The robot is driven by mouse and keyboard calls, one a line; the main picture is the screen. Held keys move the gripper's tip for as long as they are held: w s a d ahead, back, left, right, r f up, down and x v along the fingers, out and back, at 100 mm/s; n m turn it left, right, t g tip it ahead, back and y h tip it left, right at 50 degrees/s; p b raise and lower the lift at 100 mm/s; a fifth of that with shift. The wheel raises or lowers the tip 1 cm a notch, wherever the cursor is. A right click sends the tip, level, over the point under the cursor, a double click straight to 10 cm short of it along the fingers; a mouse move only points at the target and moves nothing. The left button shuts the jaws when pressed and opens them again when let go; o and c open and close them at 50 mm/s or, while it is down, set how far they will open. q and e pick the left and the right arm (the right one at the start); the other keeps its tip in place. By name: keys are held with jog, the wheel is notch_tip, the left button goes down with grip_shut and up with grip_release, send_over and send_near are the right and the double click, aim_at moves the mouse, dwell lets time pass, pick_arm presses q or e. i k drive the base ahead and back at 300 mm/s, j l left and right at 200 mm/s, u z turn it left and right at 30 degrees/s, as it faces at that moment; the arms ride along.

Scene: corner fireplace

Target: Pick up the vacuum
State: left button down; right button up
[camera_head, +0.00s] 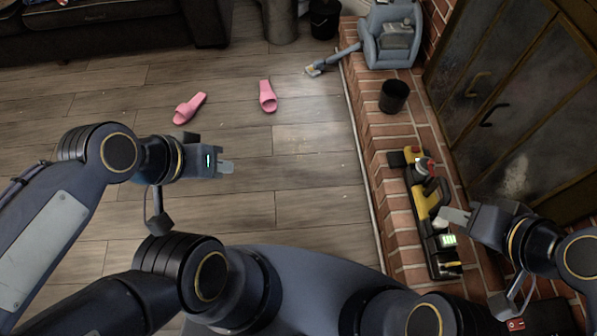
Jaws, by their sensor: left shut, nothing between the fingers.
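The vacuum (422,203) is a long yellow and black tool with a red part near its far end. It lies on the raised brick hearth at the right. My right gripper (452,216) is at the vacuum's right side, and its pale fingers overlap the vacuum's edge in the picture. I cannot tell whether they touch it or how far apart they are. My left gripper (226,166) is shut and empty above the wooden floor, well left of the vacuum.
A black cup-shaped bin (394,96) and a blue-grey container (391,38) stand farther back on the hearth. A brush (333,59) leans near its edge. Fireplace doors (505,95) border the hearth's right. Pink slippers (267,97) (190,108) lie on the otherwise open floor. A dark sofa (100,25) is behind.

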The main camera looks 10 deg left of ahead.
aim_at(425, 206)
jog(key=k+l+z, duration=0.1)
jog(key=z, duration=0.35)
jog(key=l+z, duration=0.3)
jog(key=z, duration=0.15)
jog(key=i+j+z, duration=0.25)
jog(key=j, duration=0.2)
jog(key=i+j+z, duration=0.2)
jog(key=j, duration=0.25)
jog(key=j+z, duration=0.25)
jog(key=j, duration=0.25)
jog(key=i+j+z, duration=0.1)
jog(key=j+z, duration=0.15)
jog(key=j, duration=0.3)
